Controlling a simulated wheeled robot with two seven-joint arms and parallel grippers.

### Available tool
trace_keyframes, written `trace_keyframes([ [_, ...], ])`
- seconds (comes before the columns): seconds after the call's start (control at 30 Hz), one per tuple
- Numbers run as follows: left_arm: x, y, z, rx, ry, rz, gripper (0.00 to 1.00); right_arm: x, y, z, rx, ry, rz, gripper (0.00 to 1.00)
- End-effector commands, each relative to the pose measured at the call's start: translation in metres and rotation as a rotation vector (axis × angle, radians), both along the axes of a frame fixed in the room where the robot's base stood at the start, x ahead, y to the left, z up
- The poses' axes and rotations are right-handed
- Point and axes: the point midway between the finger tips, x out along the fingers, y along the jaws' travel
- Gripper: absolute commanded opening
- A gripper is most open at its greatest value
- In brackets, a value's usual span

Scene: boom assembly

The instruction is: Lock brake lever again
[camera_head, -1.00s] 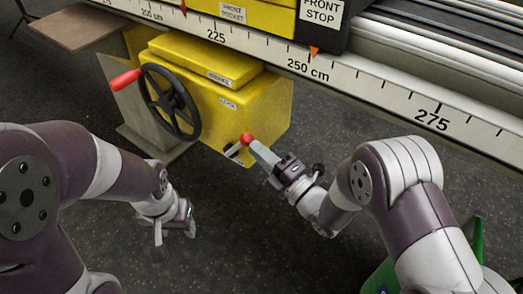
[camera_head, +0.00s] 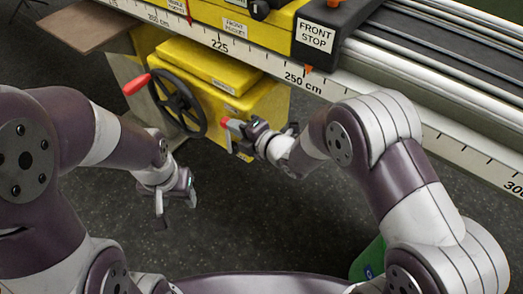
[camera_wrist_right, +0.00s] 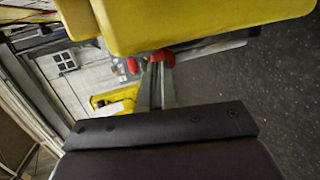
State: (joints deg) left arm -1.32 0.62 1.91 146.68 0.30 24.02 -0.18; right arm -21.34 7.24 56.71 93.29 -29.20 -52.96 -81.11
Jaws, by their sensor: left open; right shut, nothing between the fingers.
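The brake lever has a red knob (camera_head: 224,121) at the lower front of the yellow housing (camera_head: 262,104). My right gripper (camera_head: 233,125) is shut with nothing between its fingers. Its tips are at the knob. In the right wrist view, the shut fingers (camera_wrist_right: 156,84) overlap the red knob (camera_wrist_right: 133,65), with red showing on both sides of them. I cannot tell whether they touch it. Part of the lever is hidden behind the gripper. My left gripper (camera_head: 175,203) is open and empty, hanging above the dark floor, apart from the lever.
A black handwheel (camera_head: 178,103) with a red handle (camera_head: 137,84) is left of the knob. A white scale rail (camera_head: 262,62) runs above the housing. The front stop (camera_head: 322,30) sits over the rail. A green object (camera_head: 370,259) is at the lower right. The floor between the arms is clear.

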Motion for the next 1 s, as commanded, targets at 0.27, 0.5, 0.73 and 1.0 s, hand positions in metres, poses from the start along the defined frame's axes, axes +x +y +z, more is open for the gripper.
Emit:
trace_keyframes([
  [0.27,0.0,0.0,0.0,0.0,0.0,0.0,0.54,0.003,0.004,0.002,0.002,-0.003,0.001,0.0],
  [0.5,0.0,0.0,0.0,0.0,0.0,0.0,0.54,0.003,0.004,0.003,0.003,-0.005,0.002,0.0],
  [0.73,0.0,0.0,0.007,0.0,0.0,0.0,0.54,-0.007,-0.007,0.01,0.003,-0.004,0.0,0.0],
  [1.0,0.0,0.0,0.028,0.0,0.0,0.0,0.54,-0.056,-0.058,0.031,0.001,-0.002,-0.004,0.0],
])
